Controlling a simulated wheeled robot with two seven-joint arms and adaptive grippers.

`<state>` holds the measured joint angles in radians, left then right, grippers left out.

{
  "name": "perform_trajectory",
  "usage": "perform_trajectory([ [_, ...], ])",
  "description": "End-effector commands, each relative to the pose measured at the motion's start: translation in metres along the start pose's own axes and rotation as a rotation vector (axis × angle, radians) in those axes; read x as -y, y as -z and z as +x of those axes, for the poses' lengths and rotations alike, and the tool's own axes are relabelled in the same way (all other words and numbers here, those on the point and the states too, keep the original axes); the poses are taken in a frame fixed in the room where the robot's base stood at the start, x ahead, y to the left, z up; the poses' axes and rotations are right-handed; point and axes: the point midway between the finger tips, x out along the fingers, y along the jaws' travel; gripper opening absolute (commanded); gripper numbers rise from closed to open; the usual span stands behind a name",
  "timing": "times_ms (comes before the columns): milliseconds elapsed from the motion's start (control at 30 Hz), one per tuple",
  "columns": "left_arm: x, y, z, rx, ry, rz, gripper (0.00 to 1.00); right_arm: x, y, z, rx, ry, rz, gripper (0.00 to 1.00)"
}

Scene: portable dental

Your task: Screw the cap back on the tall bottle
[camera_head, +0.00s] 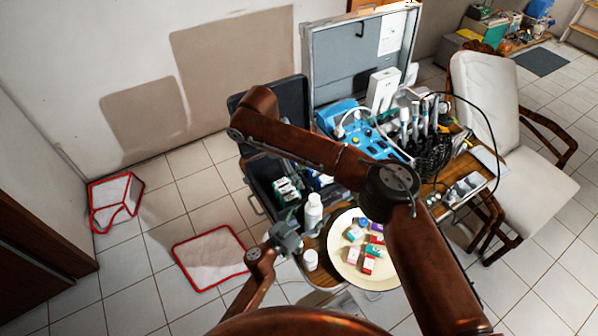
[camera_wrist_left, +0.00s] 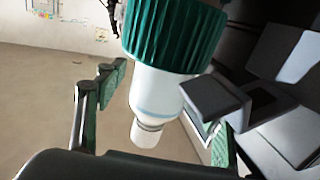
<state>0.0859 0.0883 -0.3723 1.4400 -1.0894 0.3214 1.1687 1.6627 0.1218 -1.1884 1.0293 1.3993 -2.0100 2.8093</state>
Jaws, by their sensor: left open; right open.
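A tall white bottle (camera_head: 313,214) stands upright near the left edge of the wooden table; I cannot make out its top clearly. My left gripper (camera_head: 288,238) is open just left of it, at about its lower part. In the left wrist view a ribbed green cap (camera_wrist_left: 174,35) on a white, narrowing body (camera_wrist_left: 160,97) fills the upper middle. The open fingers of my left gripper (camera_wrist_left: 160,118) stand to either side below it; contact cannot be told. A shorter white bottle (camera_head: 310,260) stands below the tall one. My right arm crosses the head view, but its gripper cannot be seen.
A round cream tray (camera_head: 345,270) with several small coloured boxes lies right of the bottles. An open dark case (camera_head: 262,178) and blue dental unit (camera_head: 345,116) stand behind. A white chair (camera_head: 505,150) is at right.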

Motion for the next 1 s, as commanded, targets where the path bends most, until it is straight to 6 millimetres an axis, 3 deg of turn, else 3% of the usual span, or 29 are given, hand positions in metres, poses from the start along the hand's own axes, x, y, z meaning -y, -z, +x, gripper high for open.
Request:
perform_trajectory([
  [267, 0.001, -0.001, -0.009, 0.002, 0.002, 0.001, 0.62, 0.000, 0.000, 0.000, 0.000, 0.000, 0.000, 0.49],
  [700, 0.000, -0.001, -0.093, 0.003, 0.000, 0.000, 0.62, 0.000, 0.000, 0.000, 0.000, 0.000, 0.000, 0.49],
  [1000, 0.000, 0.000, -0.119, 0.000, 0.000, -0.001, 0.62, 0.000, 0.000, 0.000, 0.000, 0.000, 0.000, 0.49],
])
